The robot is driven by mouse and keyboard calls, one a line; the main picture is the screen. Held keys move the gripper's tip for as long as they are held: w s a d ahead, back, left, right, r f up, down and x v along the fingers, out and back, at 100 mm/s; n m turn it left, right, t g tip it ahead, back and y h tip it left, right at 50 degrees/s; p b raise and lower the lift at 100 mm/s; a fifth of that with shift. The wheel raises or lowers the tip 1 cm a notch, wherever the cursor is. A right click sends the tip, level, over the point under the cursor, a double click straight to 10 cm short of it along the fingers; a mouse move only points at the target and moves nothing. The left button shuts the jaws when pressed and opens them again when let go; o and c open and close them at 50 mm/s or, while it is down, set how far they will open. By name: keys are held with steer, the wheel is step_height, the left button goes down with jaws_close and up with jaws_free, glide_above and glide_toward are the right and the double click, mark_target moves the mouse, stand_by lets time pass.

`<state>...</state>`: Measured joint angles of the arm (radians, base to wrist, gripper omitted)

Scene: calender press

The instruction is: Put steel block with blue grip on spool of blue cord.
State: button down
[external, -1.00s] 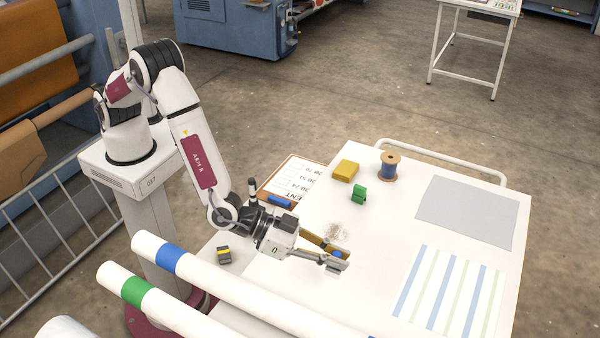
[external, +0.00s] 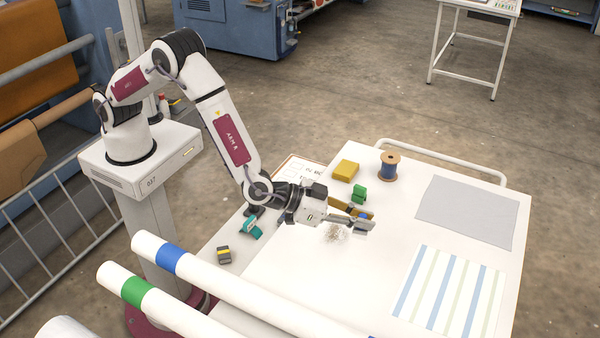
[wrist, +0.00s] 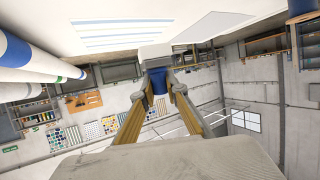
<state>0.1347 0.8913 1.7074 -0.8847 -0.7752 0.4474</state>
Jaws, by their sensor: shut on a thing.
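The spool of blue cord (external: 388,167) stands upright near the back edge of the white table, with wooden flanges at top and bottom. My gripper (external: 361,222) is shut on the steel block with blue grip (external: 367,230), above the table, toward the viewer and left of the spool. In the wrist view, the fingers of my gripper (wrist: 160,92) close around the blue grip (wrist: 158,82), with the pale steel block (wrist: 154,53) beyond it. Some of the block is hidden by the fingers in the external view.
On the white table (external: 385,282), a yellow block (external: 345,170) and a green object (external: 359,193) lie near the spool. A clipboard (external: 296,171), a teal object (external: 251,229) and a grey-yellow block (external: 224,254) lie left. A grey sheet (external: 468,212) and a striped sheet (external: 450,292) lie right.

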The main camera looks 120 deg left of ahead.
steer(key=s+a+r+n+g+y, duration=0.1)
steer(key=a+r+n+y, duration=0.15)
steer(key=a, duration=1.75)
step_height(320, 180, up, 4)
steer(key=r, duration=0.1)
glide_above(391, 157)
steer(key=shift+f+g, duration=0.25)
steer(key=shift+g, duration=0.05)
steer(key=shift+a+f, duration=0.1)
steer(key=shift+f, duration=3)
steer(key=shift+f, duration=0.1)
steer(key=shift+f, duration=1.8)
